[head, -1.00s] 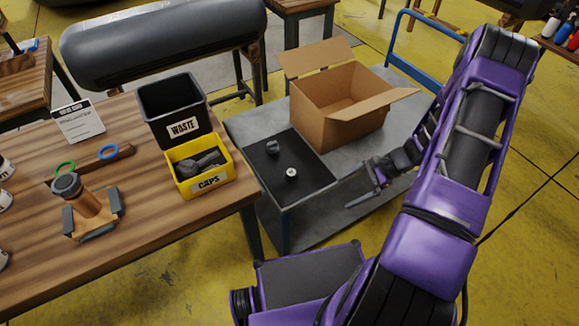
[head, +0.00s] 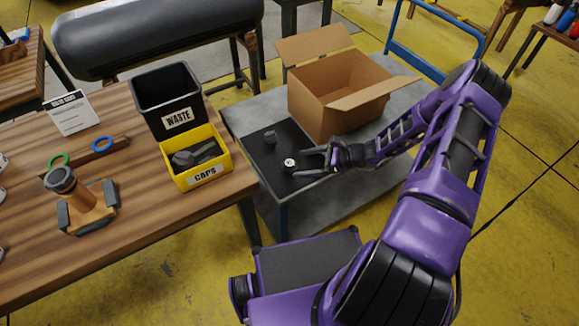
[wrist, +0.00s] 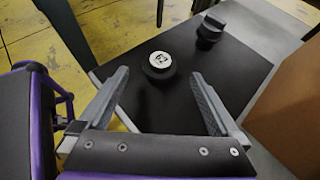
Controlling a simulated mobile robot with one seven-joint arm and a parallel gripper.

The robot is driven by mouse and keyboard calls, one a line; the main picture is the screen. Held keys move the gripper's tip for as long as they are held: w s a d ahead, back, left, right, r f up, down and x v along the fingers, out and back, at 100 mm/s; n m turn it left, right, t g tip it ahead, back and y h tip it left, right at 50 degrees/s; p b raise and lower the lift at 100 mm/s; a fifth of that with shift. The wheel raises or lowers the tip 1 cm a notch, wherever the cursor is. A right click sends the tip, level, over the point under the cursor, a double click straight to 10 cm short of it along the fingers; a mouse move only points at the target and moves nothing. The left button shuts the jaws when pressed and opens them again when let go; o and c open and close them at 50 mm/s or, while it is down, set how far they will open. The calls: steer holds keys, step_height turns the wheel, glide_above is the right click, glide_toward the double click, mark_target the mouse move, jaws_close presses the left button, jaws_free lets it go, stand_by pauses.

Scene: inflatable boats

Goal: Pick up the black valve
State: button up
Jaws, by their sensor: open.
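Two small valves stand on a black mat (head: 262,178) on the grey cart. The all-black valve (head: 270,137) is farther back; in the wrist view it is the dark capped piece (wrist: 210,30) at upper right. The other valve (head: 290,163) has a dark base and a pale, marked top; in the wrist view it (wrist: 159,67) lies between and just beyond my fingertips. My gripper (head: 303,162) is open and empty at the mat's right side, its fingers pointing left. The wrist view shows both fingers (wrist: 160,76) spread wide, apart from the all-black valve.
An open cardboard box (head: 335,100) stands on the cart (head: 315,200) close behind my gripper. The wooden table (head: 140,215) at left holds a black waste bin (head: 168,100), a yellow caps bin (head: 197,158) and a brown fitting (head: 88,205). The mat's front is clear.

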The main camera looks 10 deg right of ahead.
mark_target(292, 163)
steer(key=shift+r+x, duration=0.15)
steer(key=shift+x, duration=1.25)
steer(key=shift+r+x, duration=0.2)
steer(key=shift+x, duration=1.15)
steer(key=shift+a, duration=0.1)
steer(key=c, duration=1.5)
